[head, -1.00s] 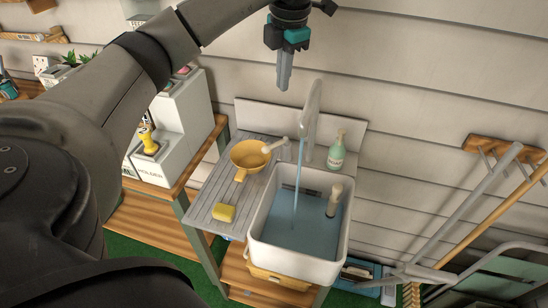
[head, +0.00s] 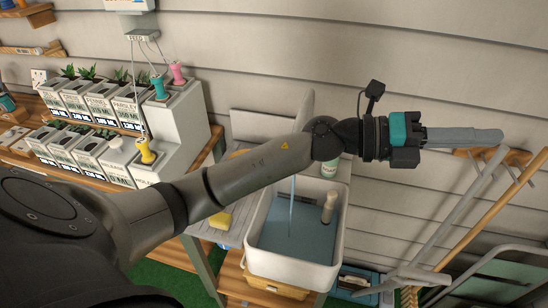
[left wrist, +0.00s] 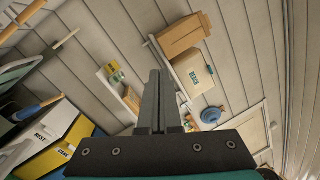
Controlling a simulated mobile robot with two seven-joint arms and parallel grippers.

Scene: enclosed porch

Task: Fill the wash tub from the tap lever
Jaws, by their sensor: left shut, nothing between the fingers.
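The white wash tub (head: 340,262) stands on the sink stand with blue water in it. A thin stream of water (head: 292,205) falls into it. A pale upright post (head: 329,207) stands in the water at the right side. The tap spout (head: 304,108) shows only in part behind my left arm, and the tap lever is hidden. My left gripper (head: 478,136) is shut and empty, held out to the right of the tub, pointing right before the wall. Its shut fingers (left wrist: 160,102) also show in the left wrist view. My right gripper is not in view.
A yellow sponge (head: 221,220) lies on the drainboard. Planters and corded plugs fill the bench at left. Leaning poles (head: 470,215) and a folded chair frame (head: 510,265) stand at right, below my gripper. The left wrist view shows shelves with boxes (left wrist: 193,75).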

